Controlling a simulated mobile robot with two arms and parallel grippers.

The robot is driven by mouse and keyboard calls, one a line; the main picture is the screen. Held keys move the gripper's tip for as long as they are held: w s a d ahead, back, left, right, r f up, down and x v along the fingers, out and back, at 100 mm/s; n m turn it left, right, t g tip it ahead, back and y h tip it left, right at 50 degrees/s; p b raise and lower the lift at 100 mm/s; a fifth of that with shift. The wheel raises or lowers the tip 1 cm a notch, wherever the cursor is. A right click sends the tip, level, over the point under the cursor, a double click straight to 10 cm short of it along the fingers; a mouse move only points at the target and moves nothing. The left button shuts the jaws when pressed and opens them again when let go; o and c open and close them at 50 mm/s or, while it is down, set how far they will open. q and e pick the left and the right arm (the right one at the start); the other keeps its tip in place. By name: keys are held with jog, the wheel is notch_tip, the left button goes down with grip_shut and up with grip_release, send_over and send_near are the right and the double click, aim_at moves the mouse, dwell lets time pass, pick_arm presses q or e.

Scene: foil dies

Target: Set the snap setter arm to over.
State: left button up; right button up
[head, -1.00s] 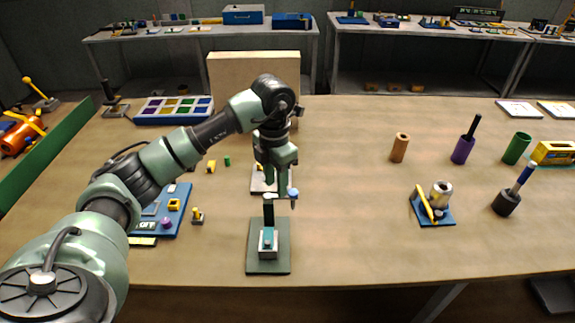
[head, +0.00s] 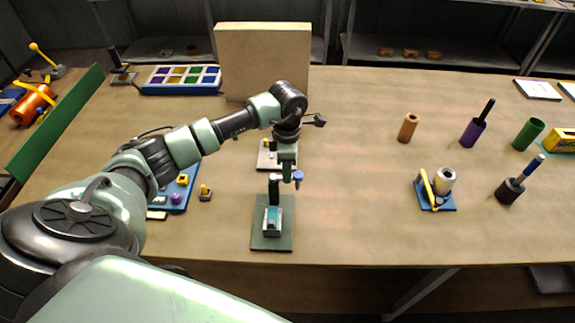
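The snap setter (head: 272,240) is a dark green base plate with a pale block, a teal top and a dark upright post, near the front middle of the table. My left gripper (head: 286,176) points down over the back of the setter, beside the post and knob. Its fingers are small and overlap these parts, so its opening and any contact are unclear. My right gripper is out of view.
A small pale plate with parts (head: 267,160) lies behind the gripper, before a beige panel (head: 262,60). A blue board (head: 178,192) is left. A blue-based fixture (head: 437,203) and several cylinders stand right. The table between setter and fixture is clear.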

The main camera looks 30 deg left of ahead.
pick_arm(q)
jog(key=shift+f, duration=0.25)
grip_shut()
jog(key=shift+r, duration=0.1)
dwell(1.2)
